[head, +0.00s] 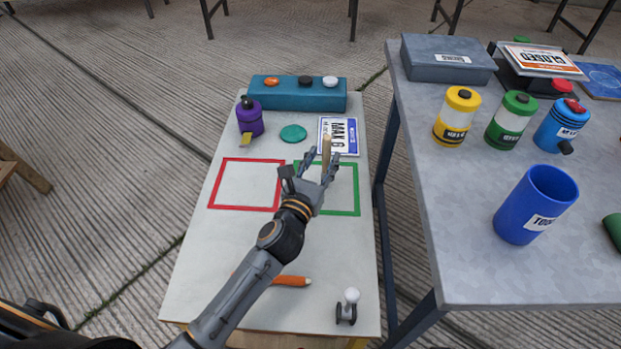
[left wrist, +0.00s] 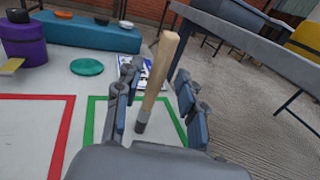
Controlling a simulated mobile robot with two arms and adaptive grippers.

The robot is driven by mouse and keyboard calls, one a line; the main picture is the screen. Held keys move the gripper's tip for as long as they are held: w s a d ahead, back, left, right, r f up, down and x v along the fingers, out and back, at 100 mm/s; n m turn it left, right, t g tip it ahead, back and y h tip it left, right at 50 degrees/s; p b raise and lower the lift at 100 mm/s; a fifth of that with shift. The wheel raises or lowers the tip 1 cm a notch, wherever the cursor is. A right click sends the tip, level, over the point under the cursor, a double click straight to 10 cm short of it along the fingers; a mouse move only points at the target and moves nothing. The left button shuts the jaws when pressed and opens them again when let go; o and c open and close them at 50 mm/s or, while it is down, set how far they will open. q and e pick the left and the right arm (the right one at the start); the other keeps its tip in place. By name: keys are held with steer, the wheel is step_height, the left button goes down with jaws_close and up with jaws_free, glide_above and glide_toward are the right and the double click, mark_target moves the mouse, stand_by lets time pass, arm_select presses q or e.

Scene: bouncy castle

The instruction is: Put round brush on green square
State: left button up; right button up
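The round brush (head: 326,152) shows as a pale wooden handle, upright and slightly tilted, at the green square (head: 356,190). In the left wrist view the gripper (left wrist: 158,100) is open, with gaps between the fingers and the handle. Whether the brush touches the table cannot be told. My right gripper is not in view.
A red square (head: 213,183) is left of the green one. An orange marker (head: 292,281) is in front. The grey table (head: 465,215) with bottles stands right.

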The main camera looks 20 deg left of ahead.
arm_select(q)
steer(key=s+a, duration=0.1)
steer(key=s, duration=0.7)
steer(key=shift+s, duration=0.4)
